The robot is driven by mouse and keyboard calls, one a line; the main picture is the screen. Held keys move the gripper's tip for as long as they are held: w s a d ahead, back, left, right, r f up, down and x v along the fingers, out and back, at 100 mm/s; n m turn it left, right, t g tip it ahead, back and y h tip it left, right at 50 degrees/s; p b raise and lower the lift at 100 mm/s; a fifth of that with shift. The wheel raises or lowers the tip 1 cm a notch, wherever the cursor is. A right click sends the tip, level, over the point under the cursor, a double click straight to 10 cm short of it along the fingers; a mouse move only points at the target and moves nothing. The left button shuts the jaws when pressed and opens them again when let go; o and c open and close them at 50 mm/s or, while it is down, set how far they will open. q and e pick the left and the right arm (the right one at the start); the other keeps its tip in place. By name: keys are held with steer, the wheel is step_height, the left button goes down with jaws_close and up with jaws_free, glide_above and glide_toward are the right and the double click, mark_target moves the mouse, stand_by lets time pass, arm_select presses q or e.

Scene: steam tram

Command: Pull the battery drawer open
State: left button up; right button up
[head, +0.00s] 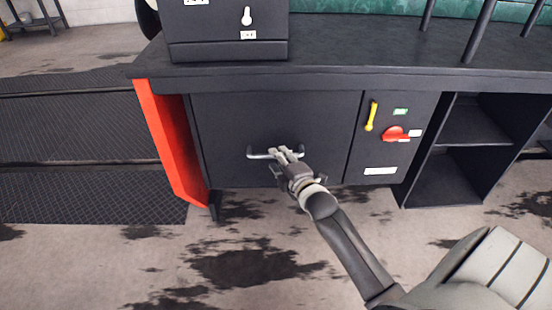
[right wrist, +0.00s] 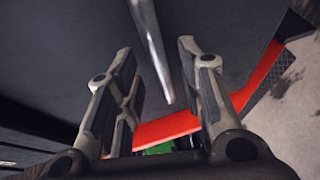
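The battery drawer (head: 230,115) is a wide dark front panel under the black counter. Its front looks level with the panel to its right. A pale metal bar handle (head: 258,155) sits low on it. My right gripper (head: 286,152) is at the right part of this handle. In the right wrist view, the handle (right wrist: 153,50) runs between the two fingers of the right gripper (right wrist: 157,55), with a gap on both sides. The fingers are apart, and I see no firm contact. My left gripper is not in view.
Right of the drawer is a panel with a yellow lever (head: 371,116) and a red switch (head: 395,133), then open shelves (head: 470,125). A red upright panel (head: 170,140) stands at the left. The stained floor (head: 250,270) in front is clear of objects.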

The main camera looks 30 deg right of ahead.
steer(key=shift+x, duration=1.45)
jaws_close()
